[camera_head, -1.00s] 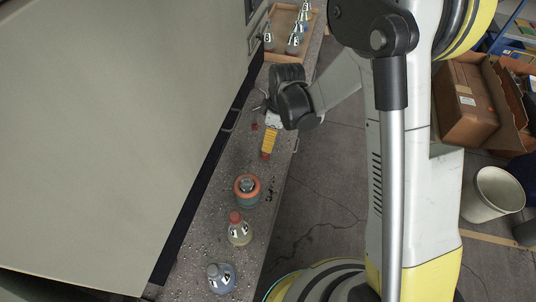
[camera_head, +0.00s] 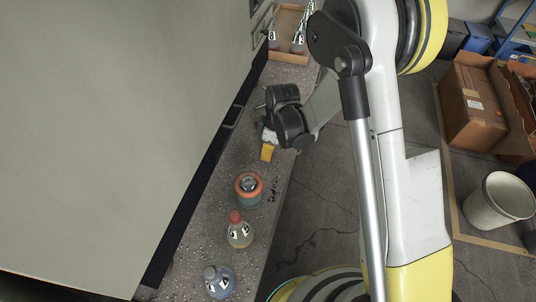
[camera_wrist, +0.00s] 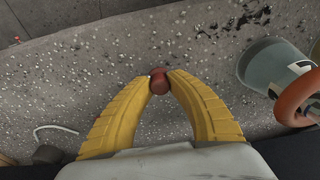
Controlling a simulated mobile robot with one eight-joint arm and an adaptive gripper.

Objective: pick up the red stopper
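The red stopper (camera_wrist: 159,82) shows in the wrist view as a small dark red rounded piece between the tips of my gripper's two yellow fingers (camera_wrist: 160,80). Both fingertips touch its sides, and the fingers are closed in on it. Whether it is clear of the bench cannot be told. In the head view my gripper (camera_head: 267,153) points down over the bench (camera_head: 215,195), and the stopper there is hidden. A flask (camera_head: 239,236) with a red top (camera_head: 235,217) stands nearer the camera.
A grey container with an orange ring (camera_head: 248,188) stands between my gripper and the flask; it also shows in the wrist view (camera_wrist: 272,68). A blue bottle (camera_head: 219,280) stands nearest. A wooden tray (camera_head: 292,57) with bottles lies at the far end. A large pale panel (camera_head: 110,130) borders the left.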

